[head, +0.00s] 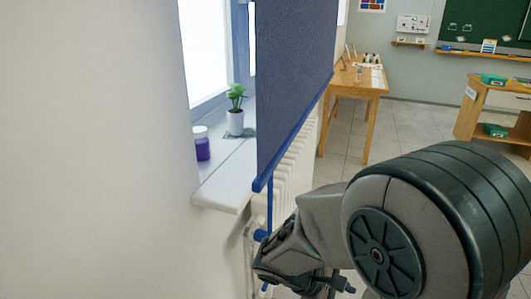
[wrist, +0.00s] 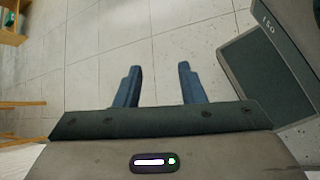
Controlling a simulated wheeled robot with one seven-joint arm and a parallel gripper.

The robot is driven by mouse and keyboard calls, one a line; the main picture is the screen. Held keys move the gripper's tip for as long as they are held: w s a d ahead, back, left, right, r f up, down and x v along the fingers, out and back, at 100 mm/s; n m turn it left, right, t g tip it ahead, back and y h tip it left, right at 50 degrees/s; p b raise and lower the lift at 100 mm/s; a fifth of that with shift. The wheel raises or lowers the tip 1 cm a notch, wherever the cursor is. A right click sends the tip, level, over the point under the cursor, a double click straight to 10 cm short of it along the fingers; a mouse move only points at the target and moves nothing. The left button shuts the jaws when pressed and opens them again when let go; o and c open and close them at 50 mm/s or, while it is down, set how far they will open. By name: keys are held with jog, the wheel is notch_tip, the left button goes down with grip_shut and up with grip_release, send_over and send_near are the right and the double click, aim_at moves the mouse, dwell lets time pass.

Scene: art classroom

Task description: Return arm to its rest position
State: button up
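My gripper (wrist: 157,85) shows in the wrist view with its two blue fingers apart and nothing between them. Below it is only the tiled floor (wrist: 105,45). In the head view my arm fills the lower right, folded in front of the radiator, and my gripper's fingertips are not clearly visible there. My own grey body part shows at the right of the wrist view.
A windowsill (head: 222,178) holds a potted plant (head: 236,121) and a purple jar (head: 202,148). A blue panel (head: 290,75) hangs beside it, before a white radiator (head: 297,165). A wooden table (head: 345,85) and shelf unit (head: 500,98) stand farther back. Floor between is open.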

jog(key=s+a+r+m+t+y+p, duration=0.1)
jog(key=r+m+y+p, duration=0.3)
jog(key=r, duration=0.7)
jog(key=s+a+r+m+t+y+p, duration=0.1)
jog(key=s+r+m+y+p, duration=0.2)
jog(key=r+m+y+p, duration=0.2)
notch_tip(320, 180, up, 6)
jog(key=m+p, duration=0.3)
jog(key=shift+s, duration=0.3)
